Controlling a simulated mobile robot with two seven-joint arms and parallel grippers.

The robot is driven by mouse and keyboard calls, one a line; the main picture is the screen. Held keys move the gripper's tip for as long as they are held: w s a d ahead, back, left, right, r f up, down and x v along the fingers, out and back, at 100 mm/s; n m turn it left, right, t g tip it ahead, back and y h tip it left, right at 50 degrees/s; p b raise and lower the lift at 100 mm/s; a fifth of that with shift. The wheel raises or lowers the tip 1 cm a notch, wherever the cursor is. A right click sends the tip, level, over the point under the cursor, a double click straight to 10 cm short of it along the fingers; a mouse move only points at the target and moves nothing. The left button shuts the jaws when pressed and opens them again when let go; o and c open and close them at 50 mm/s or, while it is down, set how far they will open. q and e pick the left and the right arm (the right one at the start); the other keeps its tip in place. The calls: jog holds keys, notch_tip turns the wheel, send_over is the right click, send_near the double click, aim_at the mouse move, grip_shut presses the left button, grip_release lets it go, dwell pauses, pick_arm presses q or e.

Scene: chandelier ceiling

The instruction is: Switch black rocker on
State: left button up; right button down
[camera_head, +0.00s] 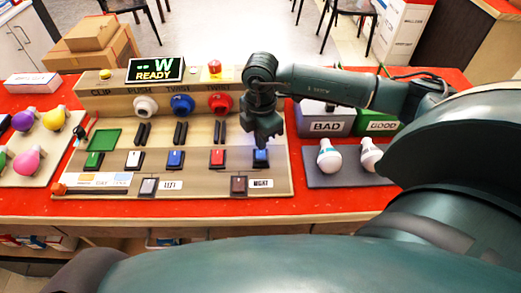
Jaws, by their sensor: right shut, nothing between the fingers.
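A sloped test panel (200,181) on the red table carries a row of rockers. They include a green one (94,160), a dark one with a pale face (134,160), a blue one (175,160) and a red one (217,159). My left gripper is out of view.
A display (155,69) reads READY. White, blue and red sockets (219,103) stand behind the rockers. At right are a grey BAD bin (327,126), a green GOOD bin (382,126) and two white bulbs (329,157). Coloured bulbs (53,119) lie at left.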

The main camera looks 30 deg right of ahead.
aim_at(261, 152)
notch_tip(261, 152, up, 5)
jog(key=p, duration=0.3)
dwell(0.6)
